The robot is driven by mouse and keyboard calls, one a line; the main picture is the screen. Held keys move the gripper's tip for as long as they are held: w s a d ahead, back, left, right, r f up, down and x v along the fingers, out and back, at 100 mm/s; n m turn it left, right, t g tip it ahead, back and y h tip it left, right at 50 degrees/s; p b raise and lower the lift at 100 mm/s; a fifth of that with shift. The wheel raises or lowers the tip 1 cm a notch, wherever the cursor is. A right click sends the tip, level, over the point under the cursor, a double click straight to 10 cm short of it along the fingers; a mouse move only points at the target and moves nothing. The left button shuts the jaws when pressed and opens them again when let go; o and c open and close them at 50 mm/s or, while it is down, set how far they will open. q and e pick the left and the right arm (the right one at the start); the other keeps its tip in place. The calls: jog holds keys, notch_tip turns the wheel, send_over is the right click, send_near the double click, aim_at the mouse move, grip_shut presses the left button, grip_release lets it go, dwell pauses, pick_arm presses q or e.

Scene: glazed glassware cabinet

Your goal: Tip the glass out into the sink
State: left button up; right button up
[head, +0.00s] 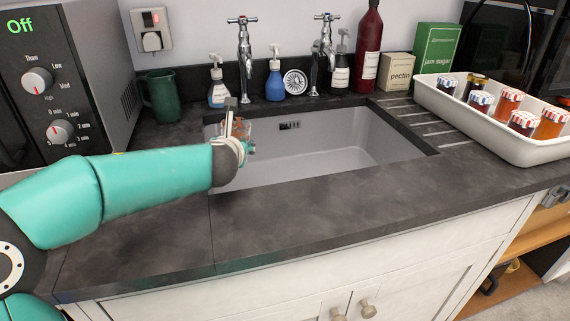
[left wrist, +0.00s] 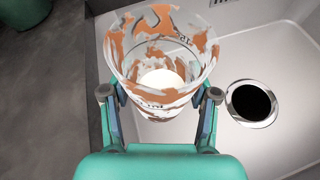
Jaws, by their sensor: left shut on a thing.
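The glass (left wrist: 160,60) is clear with orange-brown smears on its wall and a pale patch at its bottom. In the left wrist view my left gripper (left wrist: 160,98) is shut on it, one finger on each side. Its open rim faces the upper part of that view. In the head view my left gripper (head: 236,126) is at the left end of the sink (head: 350,160), and the glass is mostly hidden behind my wrist. The plughole (left wrist: 251,103) shows right of the glass in the left wrist view. My right gripper is not in view.
Two taps (head: 244,58) (head: 323,52) stand behind the sink, with bottles (head: 217,85) between and beside them. A green mug (head: 161,97) and a microwave (head: 65,80) are at left. A white tray of jars (head: 480,125) is at right. The front worktop is clear.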

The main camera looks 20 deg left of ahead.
pick_arm(q)
jog(key=shift+d+f+m, duration=0.25)
jog(key=shift+f+m, duration=0.05)
jog(key=shift+f, duration=0.1)
jog(key=shift+w+d+p, duration=0.15)
jog(key=shift+p, duration=0.3)
jog(key=shift+w+d+f+m+g+y+p, duration=0.15)
jog(key=shift+d+m+g+y+p, duration=0.1)
jog(key=shift+m+g+y+p, duration=0.25)
jog(key=d+r+m+p, duration=0.1)
jog(key=p, duration=0.2)
jog(key=shift+w+y, duration=0.2)
jog(key=shift+y, duration=0.2)
jog(key=shift+d+f+m, duration=0.15)
jog(key=shift+f+m, duration=0.15)
jog(key=shift+m, duration=0.1)
jog(key=shift+w+d+r+m+g+y+p, duration=0.2)
jog(key=shift+r+m+y+p, duration=0.65)
jog(key=shift+m+p, duration=0.45)
jog(key=shift+w+d+r+m+g+y+p, duration=0.1)
jog(key=shift+d+r+m+g+y+p, duration=0.1)
jog(key=shift+r+m+y+p, duration=0.75)
jog(key=shift+f+m+y+p, duration=0.15)
jog(key=shift+m+y+p, duration=0.15)
jog(key=shift+m+p, duration=0.2)
